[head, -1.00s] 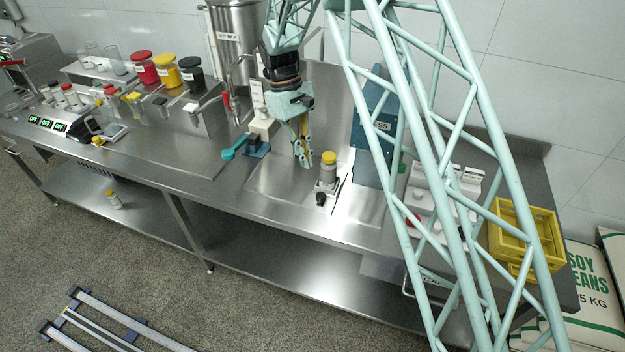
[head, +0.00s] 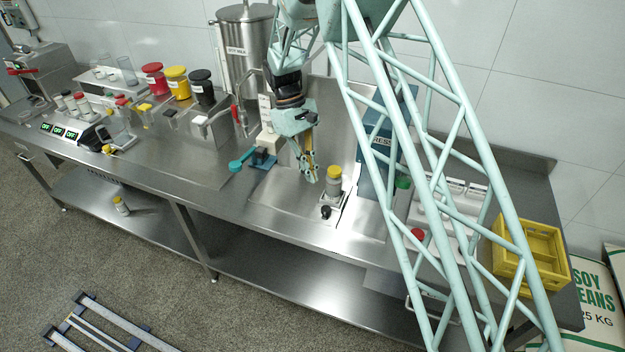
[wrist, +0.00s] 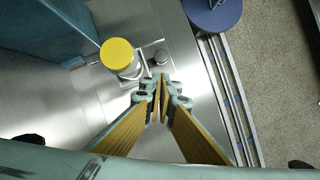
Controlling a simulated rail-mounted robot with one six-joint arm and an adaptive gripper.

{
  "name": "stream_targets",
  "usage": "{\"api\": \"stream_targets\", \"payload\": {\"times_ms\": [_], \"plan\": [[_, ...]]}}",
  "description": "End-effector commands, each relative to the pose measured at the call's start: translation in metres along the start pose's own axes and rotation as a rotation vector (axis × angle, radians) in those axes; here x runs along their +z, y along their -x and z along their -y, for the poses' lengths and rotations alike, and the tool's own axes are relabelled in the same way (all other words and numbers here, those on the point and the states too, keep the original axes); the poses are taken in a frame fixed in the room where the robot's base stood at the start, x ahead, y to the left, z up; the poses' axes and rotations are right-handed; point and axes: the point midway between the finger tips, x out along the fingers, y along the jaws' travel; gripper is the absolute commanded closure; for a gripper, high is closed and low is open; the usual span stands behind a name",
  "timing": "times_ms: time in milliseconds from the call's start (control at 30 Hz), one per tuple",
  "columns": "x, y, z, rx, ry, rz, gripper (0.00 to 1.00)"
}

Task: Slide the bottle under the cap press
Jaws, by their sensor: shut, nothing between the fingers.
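A bottle with a yellow cap (head: 333,177) stands upright on the steel counter, at the left of the blue cap press (head: 377,155). The bottle also shows in the wrist view (wrist: 118,56), with part of the blue press (wrist: 45,30) at the upper left. My gripper (head: 314,178) is shut and empty, pointing down just left of the bottle. In the wrist view my shut fingertips (wrist: 162,85) are below and right of the bottle, beside it and seemingly apart. My lattice arm hides part of the press, and its opening does not show clearly.
A black knob (head: 325,212) stands in front of the bottle. A teal-handled tool (head: 240,163) and blue block lie to the left. A yellow crate (head: 528,255) sits at the right end.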

Motion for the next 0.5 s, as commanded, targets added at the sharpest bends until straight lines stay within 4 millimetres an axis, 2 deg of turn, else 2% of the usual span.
{"api": "stream_targets", "payload": {"times_ms": [500], "plan": [[0.001, -0.058, 0.0, -0.001, -0.001, 0.002, 1.0]]}}
